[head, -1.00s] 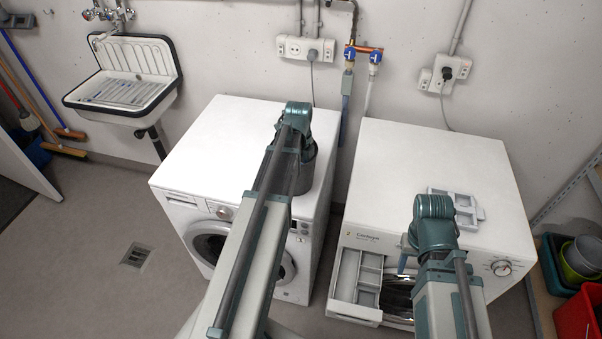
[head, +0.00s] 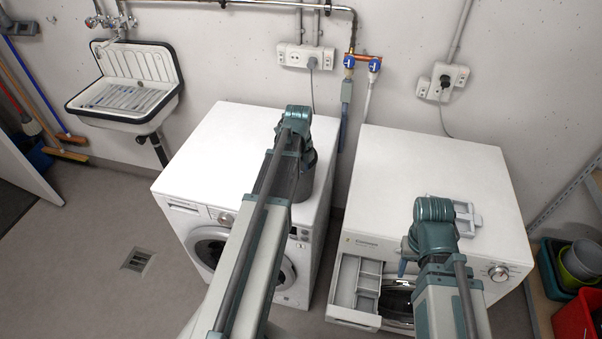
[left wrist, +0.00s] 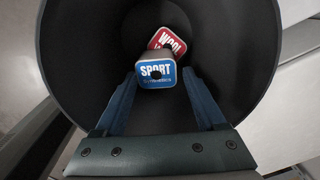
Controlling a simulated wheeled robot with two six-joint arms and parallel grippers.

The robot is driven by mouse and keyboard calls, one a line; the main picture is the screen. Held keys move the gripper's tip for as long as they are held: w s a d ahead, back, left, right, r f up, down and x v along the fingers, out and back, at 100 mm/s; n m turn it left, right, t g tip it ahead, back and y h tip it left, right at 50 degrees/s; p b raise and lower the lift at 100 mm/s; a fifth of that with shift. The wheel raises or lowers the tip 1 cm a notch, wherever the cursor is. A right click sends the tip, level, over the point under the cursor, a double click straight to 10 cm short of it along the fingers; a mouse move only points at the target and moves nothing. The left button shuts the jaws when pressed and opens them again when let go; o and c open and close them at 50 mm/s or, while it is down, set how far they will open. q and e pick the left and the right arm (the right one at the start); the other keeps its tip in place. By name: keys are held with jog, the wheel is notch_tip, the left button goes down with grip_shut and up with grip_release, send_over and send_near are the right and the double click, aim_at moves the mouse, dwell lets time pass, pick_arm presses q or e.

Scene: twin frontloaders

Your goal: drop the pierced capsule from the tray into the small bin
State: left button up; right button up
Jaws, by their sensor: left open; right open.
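The small bin (left wrist: 70,40) is a dark round tub around my left gripper in the left wrist view. It shows partly behind my left arm on the left machine (head: 306,178). My left gripper (left wrist: 158,74) is open, its blue fingers pointing into the bin. A blue SPORT capsule (left wrist: 152,70) with a dark hole in its face shows just beyond and between the fingertips, apart from them. A red WOOL capsule (left wrist: 178,40), also with a dark spot, lies behind it. The pale tray (head: 466,222) is on the right machine, partly hidden. My right gripper (head: 404,262) is open near that machine's front edge.
A sink (head: 125,85) hangs on the wall. A red crate (head: 577,320) and nested tubs (head: 580,262) stand at the right.

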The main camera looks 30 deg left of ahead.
pick_arm(q)
notch_tip(320, 180, up, 10)
jog(key=p, duration=0.9)
jog(key=shift+s, duration=0.25)
jog(key=s+d+n, duration=0.8)
jog(key=d, duration=0.5)
jog(key=s+d+n+y, duration=0.1)
jog(key=s+d+n, duration=0.6)
jog(key=d, duration=0.7)
jog(key=shift+s+d+n+g, duration=0.2)
jog(key=shift+s+n+g, duration=0.2)
jog(key=shift+n, duration=0.1)
notch_tip(320, 180, down, 5)
jog(key=b, duration=0.5)
jog(key=shift+f, duration=0.15)
jog(key=shift+s, duration=0.1)
